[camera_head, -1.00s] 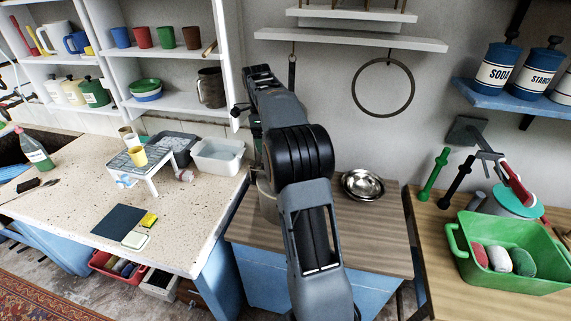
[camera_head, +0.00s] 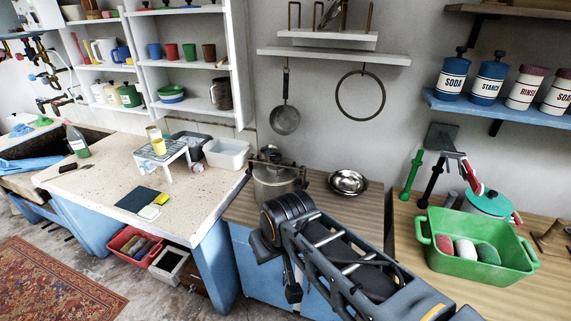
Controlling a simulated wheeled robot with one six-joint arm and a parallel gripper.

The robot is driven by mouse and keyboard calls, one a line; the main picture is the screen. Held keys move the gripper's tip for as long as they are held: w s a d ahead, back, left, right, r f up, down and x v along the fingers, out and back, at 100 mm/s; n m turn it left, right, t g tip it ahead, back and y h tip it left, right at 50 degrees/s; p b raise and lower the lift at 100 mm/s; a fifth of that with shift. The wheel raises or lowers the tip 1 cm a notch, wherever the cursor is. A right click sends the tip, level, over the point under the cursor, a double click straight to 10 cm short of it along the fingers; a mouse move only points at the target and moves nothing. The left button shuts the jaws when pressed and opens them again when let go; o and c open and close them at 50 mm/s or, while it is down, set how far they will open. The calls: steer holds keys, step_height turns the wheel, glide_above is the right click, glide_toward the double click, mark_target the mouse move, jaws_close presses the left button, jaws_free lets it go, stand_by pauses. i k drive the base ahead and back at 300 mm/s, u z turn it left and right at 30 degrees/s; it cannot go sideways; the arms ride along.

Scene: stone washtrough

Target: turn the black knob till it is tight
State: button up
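A steel pot (camera_head: 275,187) with a lid stands at the left end of the brown wooden counter. Dark fittings sit on top of its lid, one of them a small dark knob-like piece (camera_head: 271,150). It is too small to tell whether this is the black knob or how tight it is. My arm is folded in the lower middle, in front of the counter and below the pot, apart from the knob-like piece. I cannot make out my gripper's fingers; they are hidden or not clear among the dark arm parts.
A steel bowl (camera_head: 348,182) stands right of the pot. A white basin (camera_head: 226,153) is to its left. A skillet (camera_head: 285,119) and a ring (camera_head: 361,96) hang behind. A green tub (camera_head: 478,272) stands on the right counter. The brown counter between pot and bowl is clear.

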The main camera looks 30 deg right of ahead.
mark_target(276, 158)
steer(key=i, duration=0.9)
steer(key=z, duration=0.85)
